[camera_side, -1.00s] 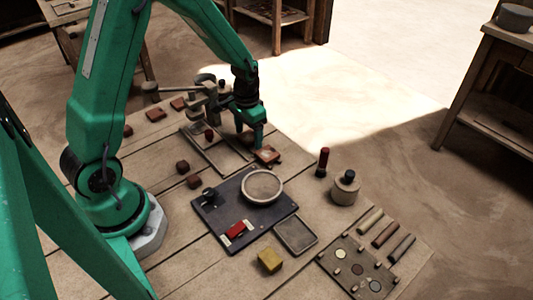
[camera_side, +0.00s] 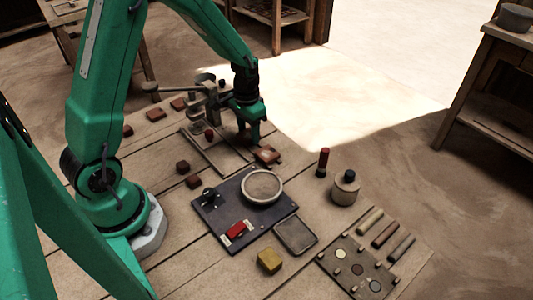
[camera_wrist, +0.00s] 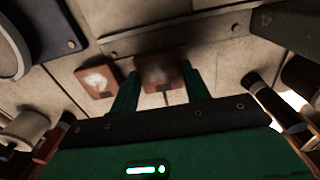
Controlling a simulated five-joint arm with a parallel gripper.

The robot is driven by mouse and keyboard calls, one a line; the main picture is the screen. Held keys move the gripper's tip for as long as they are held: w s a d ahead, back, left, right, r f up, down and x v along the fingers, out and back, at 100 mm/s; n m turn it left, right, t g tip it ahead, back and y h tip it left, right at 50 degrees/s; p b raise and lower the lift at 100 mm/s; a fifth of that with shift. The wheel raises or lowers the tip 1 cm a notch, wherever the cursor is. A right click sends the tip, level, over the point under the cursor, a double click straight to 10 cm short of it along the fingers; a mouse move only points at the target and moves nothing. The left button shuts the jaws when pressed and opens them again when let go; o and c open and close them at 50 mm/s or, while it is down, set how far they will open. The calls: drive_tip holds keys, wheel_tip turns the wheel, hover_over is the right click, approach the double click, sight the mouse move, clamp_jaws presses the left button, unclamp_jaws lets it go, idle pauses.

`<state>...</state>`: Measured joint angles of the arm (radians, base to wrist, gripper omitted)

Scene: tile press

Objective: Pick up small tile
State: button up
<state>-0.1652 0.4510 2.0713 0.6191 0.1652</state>
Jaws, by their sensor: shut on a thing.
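A small reddish-brown tile (camera_wrist: 160,70) sits between the two green fingers of my gripper (camera_wrist: 160,88) in the wrist view. My gripper is shut on it. In the side view my gripper (camera_side: 251,135) points down near the far right end of the wooden table, and the held tile is hard to make out there. A second reddish-brown tile (camera_wrist: 97,80) with a pale mark lies just left of the fingers in the wrist view. In the side view a reddish-brown tile (camera_side: 267,155) lies on the table just below and right of my gripper.
A press with a long lever (camera_side: 180,87) stands behind my gripper. A dark board (camera_side: 215,205) with a round dish (camera_side: 262,187) lies in front. A dark-capped jar (camera_side: 345,188) and a red-topped tool (camera_side: 322,162) stand right. Brown blocks (camera_side: 183,167) lie left.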

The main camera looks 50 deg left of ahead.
sight(249, 134)
drive_tip(key=shift+r, duration=0.5)
wheel_tip(249, 134, up, 2)
drive_tip(key=shift+r, duration=0.15)
drive_tip(key=s+d+r, duration=0.4)
drive_tip(key=d+r, duration=0.3)
drive_tip(key=d, duration=0.4)
drive_tip(key=shift+s, duration=0.15)
drive_tip(key=s+d+r, duration=0.3)
drive_tip(key=s+d, duration=1)
drive_tip(key=shift+s+d+r, duration=0.2)
drive_tip(key=shift+s+d, duration=0.2)
